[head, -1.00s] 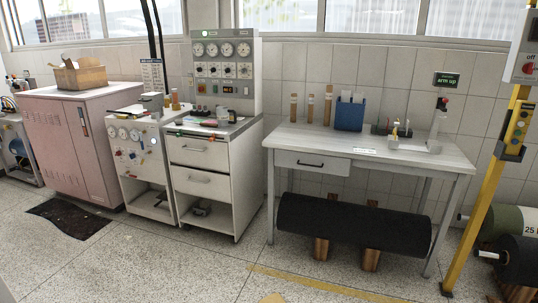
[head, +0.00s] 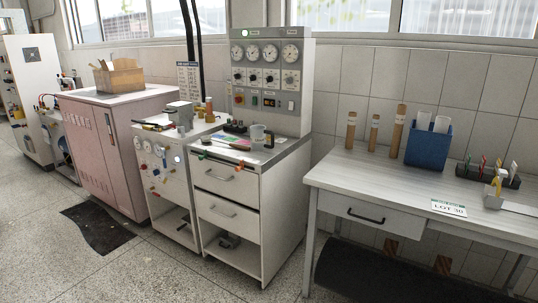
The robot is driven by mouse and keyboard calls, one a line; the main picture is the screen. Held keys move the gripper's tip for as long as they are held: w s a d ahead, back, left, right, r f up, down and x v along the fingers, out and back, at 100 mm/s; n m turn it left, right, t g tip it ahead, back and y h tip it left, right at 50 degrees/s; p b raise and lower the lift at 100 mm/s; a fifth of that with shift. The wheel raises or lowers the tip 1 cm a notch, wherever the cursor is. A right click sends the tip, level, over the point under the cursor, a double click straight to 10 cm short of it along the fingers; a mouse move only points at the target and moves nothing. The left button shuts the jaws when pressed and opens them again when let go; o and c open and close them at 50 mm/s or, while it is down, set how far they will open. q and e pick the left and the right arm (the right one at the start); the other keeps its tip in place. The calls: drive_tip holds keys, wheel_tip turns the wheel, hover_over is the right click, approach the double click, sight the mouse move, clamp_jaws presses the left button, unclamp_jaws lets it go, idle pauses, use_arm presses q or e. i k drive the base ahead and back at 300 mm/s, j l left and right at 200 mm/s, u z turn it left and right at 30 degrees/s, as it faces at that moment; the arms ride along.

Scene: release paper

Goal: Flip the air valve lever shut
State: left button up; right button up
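No part that I can clearly tell as the air valve lever shows in the head view. A low white unit (head: 168,176) left of centre has small gauges and several coloured knobs or handles on its front, too small to tell apart. A tall white cabinet (head: 30,90) at the far left edge also carries small coloured fittings. A control panel (head: 268,78) with round gauges and a row of dials stands on the drawer cabinet (head: 230,205). Neither of my grippers is in view.
A pink cabinet (head: 98,140) with a cardboard box (head: 119,78) on top stands at left. A dark mat (head: 97,228) lies on the floor before it. A grey table (head: 350,176) with a blue holder (head: 427,148) stands at right. The speckled floor in front is open.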

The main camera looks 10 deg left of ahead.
sight(163, 150)
drive_tip(key=i+j+u, duration=0.15)
drive_tip(key=i+u, duration=0.95)
drive_tip(key=i+j+z, duration=0.3)
drive_tip(key=i+j, duration=0.8)
